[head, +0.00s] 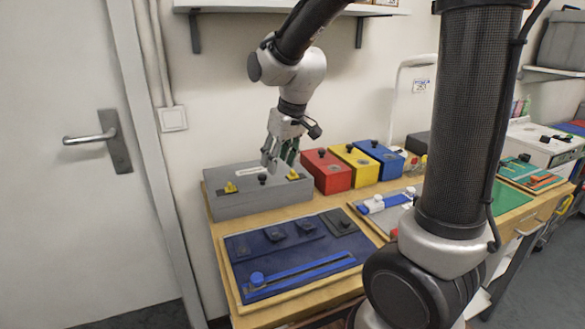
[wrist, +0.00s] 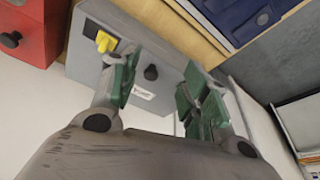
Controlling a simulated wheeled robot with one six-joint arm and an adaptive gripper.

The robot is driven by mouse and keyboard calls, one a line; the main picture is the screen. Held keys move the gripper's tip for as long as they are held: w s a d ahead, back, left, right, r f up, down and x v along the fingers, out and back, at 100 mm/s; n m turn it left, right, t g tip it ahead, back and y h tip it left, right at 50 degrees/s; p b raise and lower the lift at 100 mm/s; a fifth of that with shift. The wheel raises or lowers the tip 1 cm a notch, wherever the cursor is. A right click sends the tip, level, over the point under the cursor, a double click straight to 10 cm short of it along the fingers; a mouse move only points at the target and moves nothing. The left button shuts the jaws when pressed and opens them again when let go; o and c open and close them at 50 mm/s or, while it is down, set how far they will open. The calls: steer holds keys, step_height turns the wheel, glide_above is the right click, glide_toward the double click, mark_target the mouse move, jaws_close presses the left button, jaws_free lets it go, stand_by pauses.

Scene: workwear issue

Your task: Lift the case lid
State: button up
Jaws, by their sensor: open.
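The grey case (head: 228,207) stands shut at the back left of the workbench. Its lid carries a black knob (head: 263,180) in the middle, with a yellow latch (head: 230,188) to the left and another yellow latch (head: 293,175) to the right. My gripper (head: 281,162) is open and empty, pointing down above the case near the knob. In the wrist view the knob (wrist: 151,72) shows between the green fingertips (wrist: 158,85), seemingly untouched. One yellow latch (wrist: 105,42) is visible there; the other is hidden behind a finger.
Red (head: 327,172), yellow (head: 355,164) and blue (head: 380,158) boxes with black knobs stand right of the case. A dark blue board (head: 240,248) with a slider lies in front. A wall shelf (head: 290,9) hangs above, and a door (head: 60,200) is at left.

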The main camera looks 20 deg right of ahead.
steer(key=shift+m+g, duration=0.3)
steer(key=shift+g, duration=0.3)
steer(key=s, duration=0.1)
steer(key=s+d, duration=0.1)
steer(key=s, duration=0.3)
steer(key=shift+s+d+f, duration=0.15)
steer(key=shift+s+d, duration=0.05)
steer(key=shift+d, duration=0.1)
